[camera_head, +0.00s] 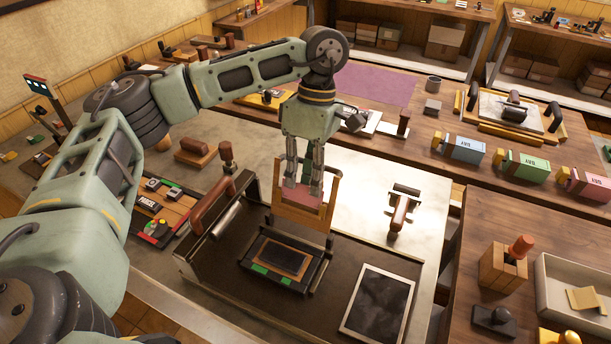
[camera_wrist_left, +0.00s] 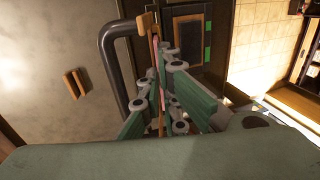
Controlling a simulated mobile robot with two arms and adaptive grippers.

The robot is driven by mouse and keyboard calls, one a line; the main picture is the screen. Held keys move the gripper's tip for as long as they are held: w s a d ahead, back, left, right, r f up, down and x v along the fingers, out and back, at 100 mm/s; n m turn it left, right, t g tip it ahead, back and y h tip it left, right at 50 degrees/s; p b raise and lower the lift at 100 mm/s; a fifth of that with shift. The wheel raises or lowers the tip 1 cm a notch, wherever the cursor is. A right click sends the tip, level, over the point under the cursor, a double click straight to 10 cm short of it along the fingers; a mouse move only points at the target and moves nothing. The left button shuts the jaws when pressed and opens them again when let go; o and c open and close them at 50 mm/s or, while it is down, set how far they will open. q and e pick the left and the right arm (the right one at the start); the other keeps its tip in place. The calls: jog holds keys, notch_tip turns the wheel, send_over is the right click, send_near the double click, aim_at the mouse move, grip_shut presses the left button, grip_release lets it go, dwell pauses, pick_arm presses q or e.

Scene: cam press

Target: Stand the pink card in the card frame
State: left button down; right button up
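The pink card (camera_head: 303,198) stands upright in the wooden card frame (camera_head: 298,216) on the bench, between the frame's side posts. Its lower part is hidden by the frame's front, and my fingers cover part of its top. In the left wrist view the card shows as a thin pink edge (camera_wrist_left: 156,52) between the fingers. My left gripper (camera_head: 303,189) points down at the card's top. Its fingertips are apart, with a visible gap, on either side of the card. Whether either finger touches the card is not clear. My right gripper is not in view.
In front of the frame lies a black base (camera_head: 262,275) with a wooden plate and green blocks. A press lever (camera_head: 211,206) stands at its left. A dark framed panel (camera_head: 378,303) lies at the right, and a wooden-handled tool (camera_head: 399,213) lies on the pale bench top.

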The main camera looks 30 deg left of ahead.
pick_arm(q)
jog(key=shift+s+f+b, duration=0.2)
jog(key=shift+f+b, duration=0.4)
dwell(1.2)
jog(key=c, duration=1.9)
grip_release()
jog(key=shift+o, duration=0.2)
jog(key=shift+s, duration=0.1)
jog(key=shift+c, duration=0.4)
jog(key=o, duration=0.4)
jog(key=shift+r, duration=0.1)
jog(key=shift+c, duration=0.2)
jog(key=shift+o, duration=0.2)
jog(key=shift+c, duration=0.2)
